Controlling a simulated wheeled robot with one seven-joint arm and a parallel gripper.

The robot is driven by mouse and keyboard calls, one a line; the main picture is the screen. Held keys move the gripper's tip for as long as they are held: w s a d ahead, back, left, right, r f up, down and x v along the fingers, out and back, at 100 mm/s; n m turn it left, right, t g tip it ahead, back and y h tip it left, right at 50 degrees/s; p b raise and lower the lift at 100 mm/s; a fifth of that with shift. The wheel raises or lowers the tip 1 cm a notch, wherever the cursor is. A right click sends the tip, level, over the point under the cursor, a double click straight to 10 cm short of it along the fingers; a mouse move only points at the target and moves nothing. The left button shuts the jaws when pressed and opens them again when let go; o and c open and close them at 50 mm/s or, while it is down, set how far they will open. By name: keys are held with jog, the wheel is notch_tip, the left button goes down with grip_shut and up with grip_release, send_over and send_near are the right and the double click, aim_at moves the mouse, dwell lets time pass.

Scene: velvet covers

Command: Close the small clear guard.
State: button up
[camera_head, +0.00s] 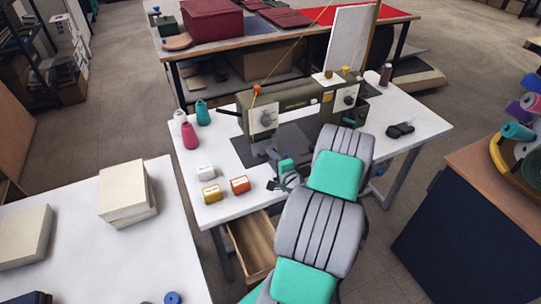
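An olive-green sewing machine (290,108) stands on a white table, with light plates on its head and post. The small clear guard cannot be made out; the area by the needle is small and partly covered by my arm. My gripper (274,184) is at the front of the machine, low over the table near the edge of the dark machine bed (262,148). Its fingers are too small here to tell whether they are open or shut, or whether they touch anything.
Pink and teal thread cones (190,136) stand left of the machine. An open drawer (255,245) hangs below. A dark object (400,130) lies at right.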

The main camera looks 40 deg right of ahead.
jog(key=shift+x, duration=1.05)
grip_shut()
jog(key=shift+f, duration=0.1)
